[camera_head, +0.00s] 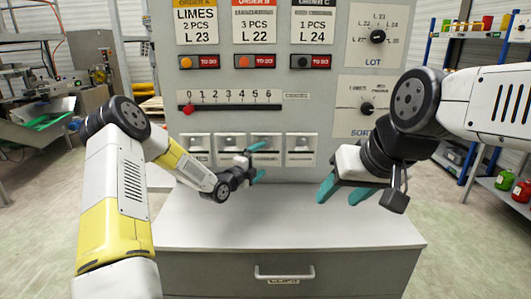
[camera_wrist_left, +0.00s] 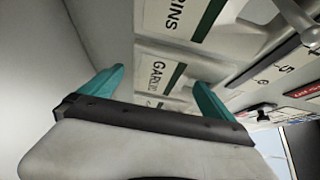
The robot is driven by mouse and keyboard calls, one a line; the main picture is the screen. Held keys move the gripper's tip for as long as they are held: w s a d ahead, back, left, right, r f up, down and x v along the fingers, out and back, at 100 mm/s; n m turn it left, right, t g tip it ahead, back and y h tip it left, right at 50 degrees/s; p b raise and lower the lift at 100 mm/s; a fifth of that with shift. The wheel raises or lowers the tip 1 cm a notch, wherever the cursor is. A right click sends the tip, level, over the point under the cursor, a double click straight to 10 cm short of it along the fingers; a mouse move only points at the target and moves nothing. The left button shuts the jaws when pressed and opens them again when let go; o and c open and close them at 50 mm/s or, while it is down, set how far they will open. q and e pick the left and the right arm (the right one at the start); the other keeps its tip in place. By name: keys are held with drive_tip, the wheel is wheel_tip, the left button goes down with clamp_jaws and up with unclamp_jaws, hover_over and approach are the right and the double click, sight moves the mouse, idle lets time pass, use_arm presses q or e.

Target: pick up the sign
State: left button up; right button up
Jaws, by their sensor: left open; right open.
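No single thing is plainly the sign. Three order cards hang at the top of the grey panel: ORDER A (camera_head: 197,24), a red-headed card (camera_head: 255,25) and a dark-headed card (camera_head: 315,25). Lower on the panel is a row of small framed plates (camera_head: 301,148). My left gripper (camera_head: 262,161) is open and empty in front of this row, partly covering one plate. In the left wrist view, a white label plate with a green band (camera_wrist_left: 152,72) shows between its teal fingers; contact cannot be told. My right gripper (camera_head: 342,194) is open and empty above the counter.
The white counter (camera_head: 290,225) below the panel is bare, with a handled drawer (camera_head: 284,274) under it. A slider scale with a red knob (camera_head: 187,109) and black dials (camera_head: 377,37) are on the panel. Shelves (camera_head: 485,150) stand at right, machinery at left.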

use_arm(q)
drive_tip(key=shift+x, duration=0.8)
drive_tip(key=c, duration=1.5)
drive_tip(key=shift+c, duration=0.2)
drive_tip(key=shift+r, duration=0.1)
